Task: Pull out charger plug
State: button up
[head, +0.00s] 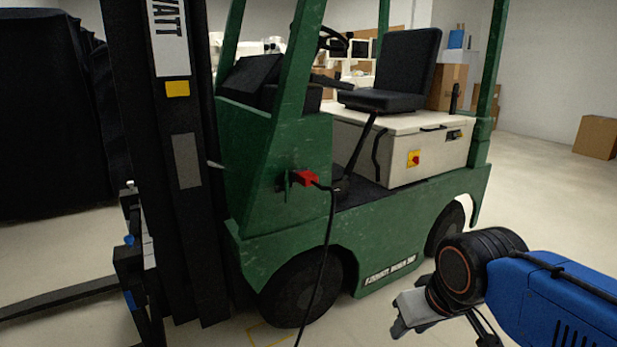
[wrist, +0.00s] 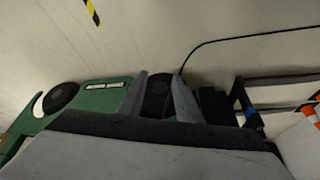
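The red charger plug (head: 306,178) sits in the side of the green forklift (head: 262,200), below its front post. A black cable (head: 325,245) hangs from the plug towards the floor. My gripper (head: 402,318) is at the lower right in the head view, well below and to the right of the plug and apart from it. In the wrist view my gripper (wrist: 157,76) shows two grey fingers spread apart with nothing held between them. The plug cannot be made out in the wrist view.
The forklift's dark mast (head: 180,160) stands left of the plug, with forks (head: 60,300) low at the left. A black-covered cart (head: 55,120) is behind it. A cardboard box (head: 597,137) stands far right. A black cable (wrist: 250,38) crosses the floor.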

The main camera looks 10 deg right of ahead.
jog(key=shift+w+d, duration=0.1)
jog(key=shift+o, duration=0.6)
jog(key=o, duration=0.5)
jog(key=shift+w, duration=0.1)
jog(key=shift+o, duration=0.6)
jog(key=w+d+r+t, duration=0.2)
jog(key=w+r+t, duration=0.1)
jog(key=w, duration=1.2)
jog(key=shift+h, duration=0.4)
jog(key=n+t+y, duration=0.3)
jog(key=t+y, duration=0.3)
jog(key=t, duration=0.3)
send_near(307, 179)
jog(key=w+d+f, duration=0.1)
jog(key=w+f, duration=0.1)
jog(key=w, duration=0.2)
jog(key=shift+w+a+n, duration=0.15)
jog(key=shift+w+n, duration=0.15)
